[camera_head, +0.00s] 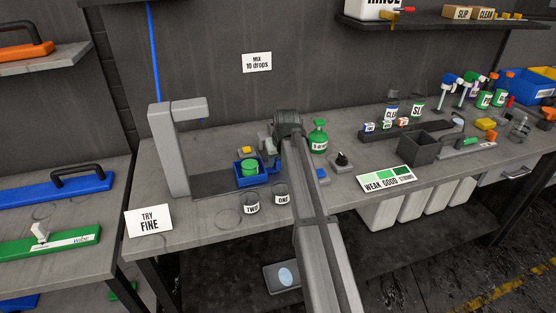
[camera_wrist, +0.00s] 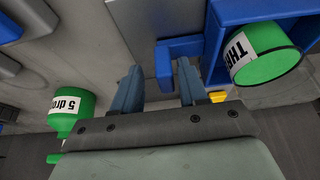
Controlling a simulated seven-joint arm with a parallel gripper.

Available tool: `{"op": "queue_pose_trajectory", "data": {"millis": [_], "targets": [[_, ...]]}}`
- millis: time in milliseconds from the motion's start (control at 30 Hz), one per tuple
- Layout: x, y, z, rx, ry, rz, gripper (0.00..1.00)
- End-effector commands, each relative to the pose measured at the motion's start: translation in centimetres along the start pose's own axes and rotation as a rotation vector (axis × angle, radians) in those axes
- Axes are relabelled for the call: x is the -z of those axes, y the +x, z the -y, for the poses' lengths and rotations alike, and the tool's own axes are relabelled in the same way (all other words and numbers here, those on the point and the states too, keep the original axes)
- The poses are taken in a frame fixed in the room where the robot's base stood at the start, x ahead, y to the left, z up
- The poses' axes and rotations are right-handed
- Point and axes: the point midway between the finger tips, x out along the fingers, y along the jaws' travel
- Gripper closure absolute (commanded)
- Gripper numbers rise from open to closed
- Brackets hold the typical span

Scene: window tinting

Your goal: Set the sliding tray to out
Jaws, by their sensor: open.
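The sliding tray is a small blue open box (camera_head: 241,181) at the right part of a dark flat track (camera_head: 211,185) on the bench. A green cup (camera_head: 250,168) sits in it. In the wrist view the tray (camera_wrist: 218,38) is at the upper right, with the cup (camera_wrist: 272,55) labelled "THR..." inside. A blue hooked handle (camera_wrist: 178,48) sticks out from its side toward my fingers. My gripper (camera_wrist: 156,84) is open. The handle is just ahead of the fingertips, nearer the right finger; I cannot tell whether they touch. In the head view my arm hides most of the fingers.
A grey post with an overhanging head (camera_head: 170,140) stands at the track's left. Cups "TWO" (camera_head: 251,203) and "ONE" (camera_head: 281,194) stand in front. A green bottle (camera_head: 318,137) and a black knob (camera_head: 342,160) are right of my arm. A yellow piece (camera_wrist: 217,97) is near the right finger.

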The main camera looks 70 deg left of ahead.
Motion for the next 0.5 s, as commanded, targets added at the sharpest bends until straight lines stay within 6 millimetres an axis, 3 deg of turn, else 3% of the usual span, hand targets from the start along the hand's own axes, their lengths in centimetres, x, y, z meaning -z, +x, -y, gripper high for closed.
{"op": "queue_pose_trajectory", "data": {"millis": [267,500], "targets": [[-0.1,-0.9,0.1,0.002,0.0,0.0,0.57],[-0.1,-4.9,0.1,0.002,0.0,-0.002,0.57]]}}
